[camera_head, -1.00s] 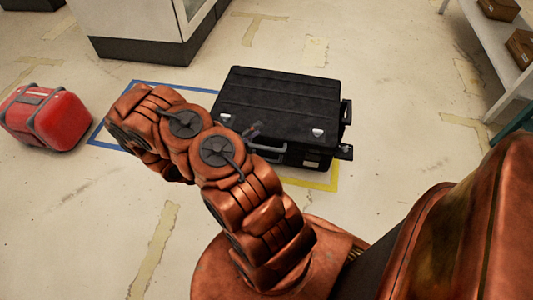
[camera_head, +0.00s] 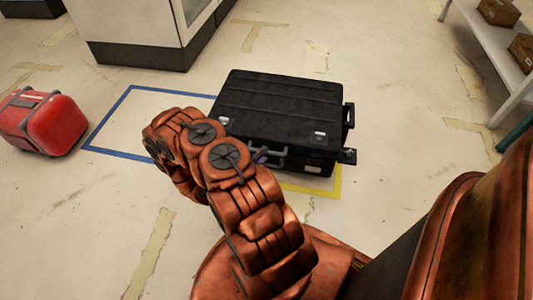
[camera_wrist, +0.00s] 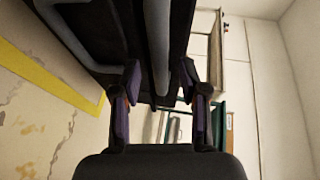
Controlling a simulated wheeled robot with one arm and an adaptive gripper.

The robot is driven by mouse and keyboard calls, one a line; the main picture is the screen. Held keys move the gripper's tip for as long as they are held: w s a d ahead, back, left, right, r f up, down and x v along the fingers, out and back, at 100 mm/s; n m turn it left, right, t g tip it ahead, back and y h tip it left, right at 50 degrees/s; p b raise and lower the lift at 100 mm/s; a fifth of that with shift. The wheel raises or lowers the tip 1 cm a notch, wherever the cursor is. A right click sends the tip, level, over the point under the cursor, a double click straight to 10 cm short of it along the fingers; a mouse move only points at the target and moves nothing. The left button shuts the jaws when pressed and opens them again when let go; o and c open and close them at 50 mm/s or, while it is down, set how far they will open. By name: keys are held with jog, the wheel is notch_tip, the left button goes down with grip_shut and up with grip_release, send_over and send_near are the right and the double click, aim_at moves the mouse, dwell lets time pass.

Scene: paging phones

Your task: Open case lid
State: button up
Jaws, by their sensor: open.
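The black case (camera_head: 280,105) lies flat on the floor, its lid shut, with silver latches on the front edge and a grey front handle (camera_head: 279,163). In the wrist view the dark case (camera_wrist: 105,30) fills the upper left. My gripper (camera_wrist: 164,92) is open, its two purple-grey fingers apart. A grey bar (camera_wrist: 157,45), likely the handle, shows between the fingers; I cannot tell whether they touch it. In the head view my gripper (camera_head: 260,157) is at the case's front, mostly hidden behind my copper arm.
A red case (camera_head: 52,125) lies on the floor at the left. Blue tape (camera_head: 110,112) and yellow tape (camera_head: 315,191) mark the floor. A white cabinet (camera_head: 140,25) stands behind, and a shelf (camera_head: 490,50) with boxes stands at the right.

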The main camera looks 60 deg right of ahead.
jog(key=shift+s+d+f+b, duration=0.1)
jog(key=shift+d+f+b, duration=0.1)
jog(key=shift+d, duration=0.55)
jog(key=shift+d+f+b, duration=0.1)
jog(key=shift+d+b, duration=0.05)
jog(key=shift+d, duration=0.55)
jog(key=shift+c, duration=0.2)
grip_shut()
jog(key=shift+r, duration=0.1)
